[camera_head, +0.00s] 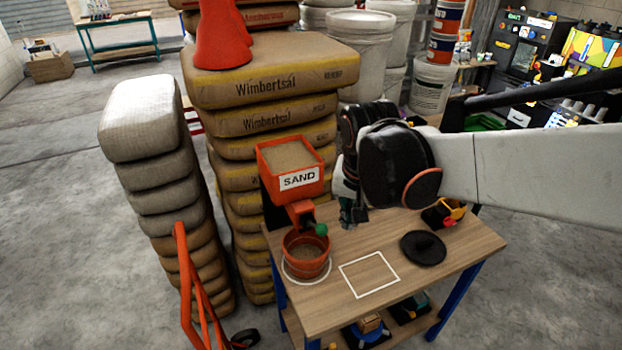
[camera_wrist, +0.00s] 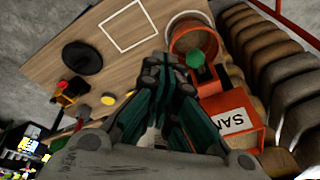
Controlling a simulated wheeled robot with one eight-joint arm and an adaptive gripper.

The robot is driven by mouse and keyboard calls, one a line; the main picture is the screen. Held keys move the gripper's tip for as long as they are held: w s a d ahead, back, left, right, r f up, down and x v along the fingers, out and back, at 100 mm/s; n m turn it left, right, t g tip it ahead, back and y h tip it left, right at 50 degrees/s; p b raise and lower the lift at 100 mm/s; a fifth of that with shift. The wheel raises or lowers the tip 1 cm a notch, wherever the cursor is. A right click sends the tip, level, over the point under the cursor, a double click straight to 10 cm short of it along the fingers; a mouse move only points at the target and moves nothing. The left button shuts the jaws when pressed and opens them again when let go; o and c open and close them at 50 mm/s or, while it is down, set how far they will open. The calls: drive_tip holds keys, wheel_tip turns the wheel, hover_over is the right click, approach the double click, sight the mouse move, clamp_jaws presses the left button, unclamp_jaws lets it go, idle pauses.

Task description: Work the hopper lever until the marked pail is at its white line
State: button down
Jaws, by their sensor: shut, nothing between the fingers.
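The orange hopper (camera_head: 290,158) labelled SAND holds sand and stands at the table's back left. Its lever ends in a green knob (camera_head: 321,230), which also shows in the wrist view (camera_wrist: 195,59). The orange pail (camera_head: 307,266) stands under the spout inside a white ring on the table, with brown sand in it. It shows in the wrist view (camera_wrist: 209,45), partly behind the knob. I cannot make out a white line inside it. My gripper (camera_head: 353,214) is shut and empty, to the right of the knob and apart from it; its fingertips show in the wrist view (camera_wrist: 168,66).
A white square outline (camera_head: 369,275) on the wooden table (camera_head: 335,312) is empty. A black round lid-like object (camera_head: 423,248) lies right of it. Stacked bags with an orange cone (camera_head: 222,40) rise behind the hopper. An orange hand truck (camera_head: 190,285) stands at left.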

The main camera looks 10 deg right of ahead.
drive_tip(key=w+a+p, duration=0.1)
drive_tip(key=a+p, duration=0.1)
drive_tip(key=w+a+m+g+p, duration=0.1)
drive_tip(key=a+p, duration=0.1)
drive_tip(key=w+a+m+p, duration=0.1)
drive_tip(key=w+a+p, duration=0.1)
drive_tip(key=shift+w+a+r+g+h, duration=0.1)
drive_tip(key=shift+r+g+h, duration=0.2)
drive_tip(key=shift+g, duration=0.1)
drive_tip(key=shift+s, duration=0.2)
drive_tip(key=shift+f, duration=0.1)
